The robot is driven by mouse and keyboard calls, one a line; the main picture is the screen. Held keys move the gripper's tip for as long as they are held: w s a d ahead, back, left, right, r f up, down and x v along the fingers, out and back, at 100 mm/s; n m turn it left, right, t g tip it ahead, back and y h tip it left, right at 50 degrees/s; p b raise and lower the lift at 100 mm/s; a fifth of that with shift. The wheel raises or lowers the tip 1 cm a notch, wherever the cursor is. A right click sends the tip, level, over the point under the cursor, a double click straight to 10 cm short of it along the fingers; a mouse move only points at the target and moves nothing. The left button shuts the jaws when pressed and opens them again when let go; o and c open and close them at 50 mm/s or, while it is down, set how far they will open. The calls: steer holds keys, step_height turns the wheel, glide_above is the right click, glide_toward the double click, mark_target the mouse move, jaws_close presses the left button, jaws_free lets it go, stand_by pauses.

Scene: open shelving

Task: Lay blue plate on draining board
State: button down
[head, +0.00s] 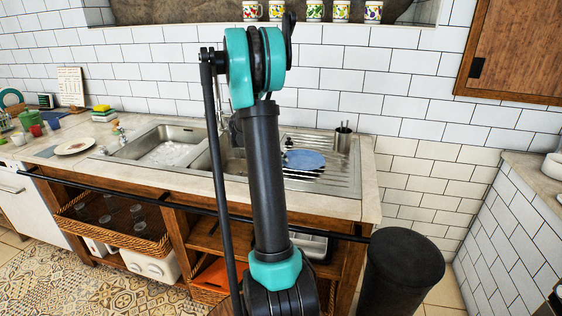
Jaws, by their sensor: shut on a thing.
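The blue plate (305,159) is over the ribbed draining board (338,183) on the right side of the steel sink unit. It looks nearly flat, with dark stripes showing just below its front edge. I cannot tell whether it touches the board. My arm stands upright in front of the sink and hides most of my gripper (287,143). A small dark part of it shows at the plate's left edge, and it is shut on the plate. The fingertips are not clearly visible.
A steel utensil cup (342,138) stands behind the plate to the right. Two sink basins (160,148) lie left of the board. Mugs (314,11) line the ledge above. A dark bin (402,270) stands front right.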

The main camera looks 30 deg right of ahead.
steer(key=shift+w+d, duration=0.2)
steer(key=c, duration=1.5)
jaws_free()
steer(key=shift+o, duration=0.2)
steer(key=v, duration=1.1)
steer(key=shift+a+r, duration=0.3)
steer(key=shift+r, duration=0.05)
